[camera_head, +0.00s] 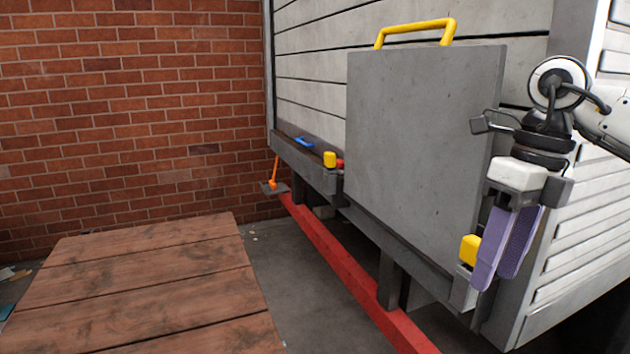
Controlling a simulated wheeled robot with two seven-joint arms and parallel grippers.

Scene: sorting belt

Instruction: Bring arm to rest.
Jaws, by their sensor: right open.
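My right arm comes in from the right edge, and its right gripper (505,262) hangs pointing down, with two purple fingers. The fingers are open and nothing shows between them. The gripper is in front of the right edge of a grey panel (420,150) with a yellow handle (415,31) on top. A yellow block (470,249) at the panel's lower right shows just left of the fingers; I cannot tell whether they touch. My left gripper is not in view.
A wooden platform (150,290) fills the lower left. A red beam (345,265) runs along the floor below the grey ledge. A second yellow block (330,159), a blue handle (305,143) and an orange lever (275,175) are at the ledge's far end. A brick wall (130,110) stands behind.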

